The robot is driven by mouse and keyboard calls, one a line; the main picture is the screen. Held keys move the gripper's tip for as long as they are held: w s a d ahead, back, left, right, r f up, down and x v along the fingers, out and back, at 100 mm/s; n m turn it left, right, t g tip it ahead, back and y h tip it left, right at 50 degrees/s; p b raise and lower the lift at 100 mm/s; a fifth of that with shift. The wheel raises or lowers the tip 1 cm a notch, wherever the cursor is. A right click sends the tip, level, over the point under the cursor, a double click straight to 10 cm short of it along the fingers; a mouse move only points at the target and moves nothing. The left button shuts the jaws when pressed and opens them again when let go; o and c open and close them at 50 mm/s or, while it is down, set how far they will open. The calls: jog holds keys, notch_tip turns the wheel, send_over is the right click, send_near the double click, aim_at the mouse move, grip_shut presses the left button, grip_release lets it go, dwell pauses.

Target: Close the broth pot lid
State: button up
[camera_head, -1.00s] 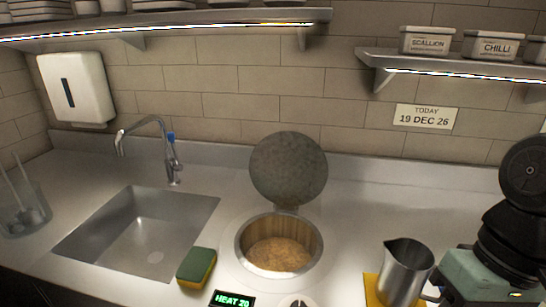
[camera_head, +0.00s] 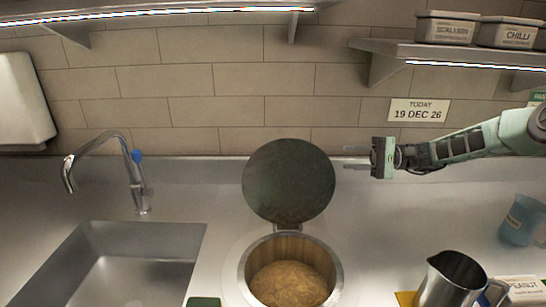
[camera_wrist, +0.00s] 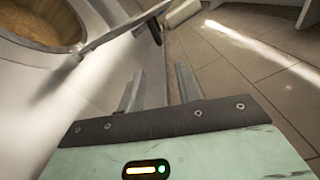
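The broth pot (camera_head: 243,275) is sunk in the counter with brown broth inside. Its round dark grey lid (camera_head: 289,180) stands open, nearly upright, on a hinge at the pot's back rim. In the wrist view the lid (camera_wrist: 125,30) shows nearly edge-on, with the pot's mouth (camera_wrist: 45,20) at the upper left. My gripper (camera_head: 346,157) is to the right of the lid, at about its mid height, with the fingers pointing left towards it. A gap shows between fingers and lid. In the wrist view my gripper's fingers (camera_wrist: 160,85) are apart with nothing between them.
A sink (camera_head: 130,265) and tap (camera_head: 137,175) are at the left. A metal jug (camera_head: 450,280), a peanut container (camera_head: 522,290) and a blue cup (camera_head: 523,220) stand at the right. A shelf (camera_head: 385,65) with labelled containers hangs above my arm. The back wall is close behind the lid.

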aim_at(290, 158)
jog(key=a+p, duration=0.5)
jog(key=a, duration=1.1)
jog(key=shift+s+r, duration=0.1)
jog(key=shift+r, duration=0.05)
jog(key=shift+a, duration=0.6)
grip_shut()
